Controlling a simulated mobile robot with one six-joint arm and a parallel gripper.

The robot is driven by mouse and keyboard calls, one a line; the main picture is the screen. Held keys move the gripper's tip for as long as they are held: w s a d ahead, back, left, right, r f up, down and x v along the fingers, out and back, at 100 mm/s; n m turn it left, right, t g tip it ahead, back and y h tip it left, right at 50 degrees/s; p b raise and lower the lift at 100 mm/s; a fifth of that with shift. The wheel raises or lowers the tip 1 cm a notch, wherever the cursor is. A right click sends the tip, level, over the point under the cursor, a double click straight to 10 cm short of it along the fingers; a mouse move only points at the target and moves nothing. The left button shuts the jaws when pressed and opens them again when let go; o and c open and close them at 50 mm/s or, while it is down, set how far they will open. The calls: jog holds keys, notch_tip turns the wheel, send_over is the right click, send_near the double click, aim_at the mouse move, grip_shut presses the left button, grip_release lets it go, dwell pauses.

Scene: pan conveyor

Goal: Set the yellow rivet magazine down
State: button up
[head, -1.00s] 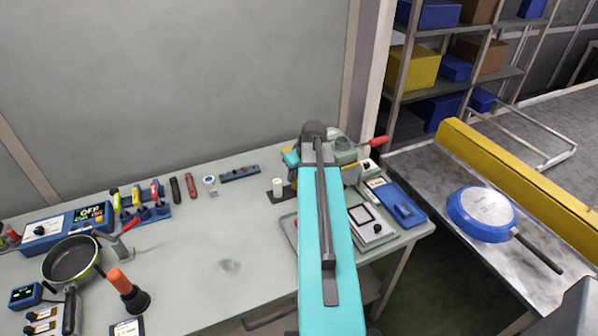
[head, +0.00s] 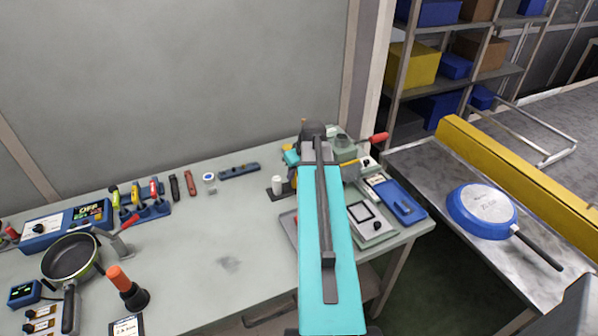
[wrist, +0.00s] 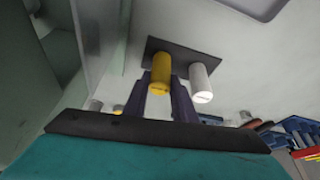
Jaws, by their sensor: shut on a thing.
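The yellow rivet magazine (wrist: 161,70) is an upright-looking cylinder between the two dark fingers of my gripper (wrist: 162,84) in the wrist view. My gripper is shut on it. A white cylinder (wrist: 202,84) stands close beside it, apart from the fingers. Both appear over a dark rectangular plate (wrist: 176,56); whether the yellow one touches the plate cannot be told. In the head view the white cylinder (head: 277,184) stands on the dark plate (head: 273,195), just left of my arm. My arm hides the gripper and most or all of the yellow magazine there.
A green-grey machine with a red handle (head: 378,137) stands behind my arm. A grey scale-like device (head: 371,224) and a blue tray (head: 402,205) lie to the right. The middle of the table is clear.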

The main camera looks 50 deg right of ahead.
jog(key=shift+f, duration=0.3)
jog(key=o, duration=1)
jog(key=shift+r, duration=0.1)
jog(key=shift+b+v, duration=1.6)
jog(key=shift+v, duration=5.25)
jog(key=shift+s, duration=0.15)
